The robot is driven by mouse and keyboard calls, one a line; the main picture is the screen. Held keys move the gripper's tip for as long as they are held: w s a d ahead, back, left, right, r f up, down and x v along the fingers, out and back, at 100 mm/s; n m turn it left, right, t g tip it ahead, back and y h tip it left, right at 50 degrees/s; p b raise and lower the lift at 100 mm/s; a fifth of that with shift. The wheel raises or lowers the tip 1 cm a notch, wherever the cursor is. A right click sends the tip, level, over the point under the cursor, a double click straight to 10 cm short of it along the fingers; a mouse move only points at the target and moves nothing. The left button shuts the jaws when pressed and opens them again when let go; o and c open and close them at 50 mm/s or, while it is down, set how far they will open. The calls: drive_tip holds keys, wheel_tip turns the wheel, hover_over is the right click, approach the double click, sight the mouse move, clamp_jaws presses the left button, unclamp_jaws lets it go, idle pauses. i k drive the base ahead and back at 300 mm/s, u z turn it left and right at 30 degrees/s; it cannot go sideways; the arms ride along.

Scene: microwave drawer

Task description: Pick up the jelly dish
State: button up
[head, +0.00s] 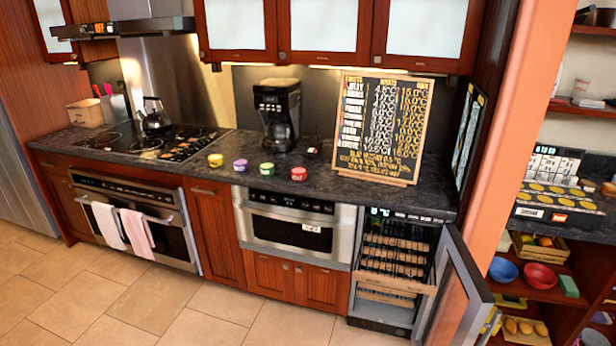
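Several small round dishes stand in a loose row on the dark counter (225,178). They are a yellow dish (215,160), a purple dish (240,165), a green dish (267,169) and a red-orange dish (299,174). I cannot tell which one is the jelly dish; their labels are too small to read. A framed chalkboard (382,125) stands behind them to the right, with a handwritten list that seems to include "jelly". My gripper is not in view.
A coffee maker (279,115) stands behind the dishes. The cooktop (150,143) is to the left. Below the counter is a steel microwave drawer (290,222), shut. A wine cooler (385,265) stands with its door (460,295) swung out. The tiled floor (210,315) in front is clear.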

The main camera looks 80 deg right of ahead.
sight(298, 175)
drive_tip(key=z, duration=1.65)
drive_tip(key=i, duration=0.7)
drive_tip(key=z, duration=0.05)
